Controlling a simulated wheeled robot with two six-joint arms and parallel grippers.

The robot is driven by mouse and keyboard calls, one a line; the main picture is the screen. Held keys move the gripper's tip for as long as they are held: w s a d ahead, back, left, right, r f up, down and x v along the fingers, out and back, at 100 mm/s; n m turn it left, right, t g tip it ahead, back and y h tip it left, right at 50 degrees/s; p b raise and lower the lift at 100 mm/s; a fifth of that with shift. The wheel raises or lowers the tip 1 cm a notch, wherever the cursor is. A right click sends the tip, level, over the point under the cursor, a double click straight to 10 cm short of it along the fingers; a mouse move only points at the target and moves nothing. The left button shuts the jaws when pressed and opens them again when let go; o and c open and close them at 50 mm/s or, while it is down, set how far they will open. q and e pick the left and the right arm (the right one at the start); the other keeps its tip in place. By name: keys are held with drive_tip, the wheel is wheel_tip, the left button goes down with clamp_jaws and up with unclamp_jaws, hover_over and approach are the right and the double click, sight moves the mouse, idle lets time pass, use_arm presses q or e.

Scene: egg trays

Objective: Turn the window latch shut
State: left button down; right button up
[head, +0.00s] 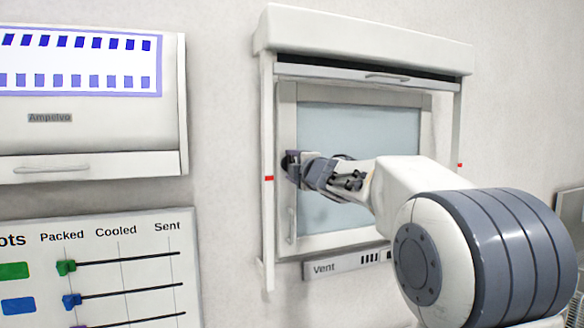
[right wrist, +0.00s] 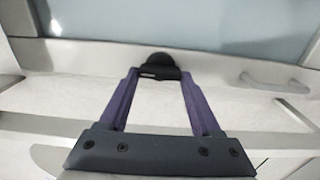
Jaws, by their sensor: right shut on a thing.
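The window (head: 350,135) is a pale blue-grey pane in a light grey frame on the wall. My right gripper (head: 291,165) reaches the left side of its frame from the right. The right wrist view shows the two purple fingers of my right gripper (right wrist: 160,76) shut on a small dark latch (right wrist: 158,62) with a rounded top. The latch sits at the window frame's edge, and in the head view my gripper mostly hides it. I cannot tell exactly how far the latch is turned. My left gripper is not in view.
A pale handle (head: 291,226) is on the window frame below my gripper. A shutter housing (head: 365,40) juts out above, with side rails. A vent label strip (head: 345,264) lies below. A slider board (head: 115,250) and a white cabinet (head: 90,135) are at left.

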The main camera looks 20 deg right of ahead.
drive_tip(key=o, duration=1.4)
drive_tip(key=s+b, duration=0.1)
drive_tip(key=s, duration=0.9)
drive_tip(key=shift+s+d, duration=0.15)
drive_tip(key=shift+s, duration=0.1)
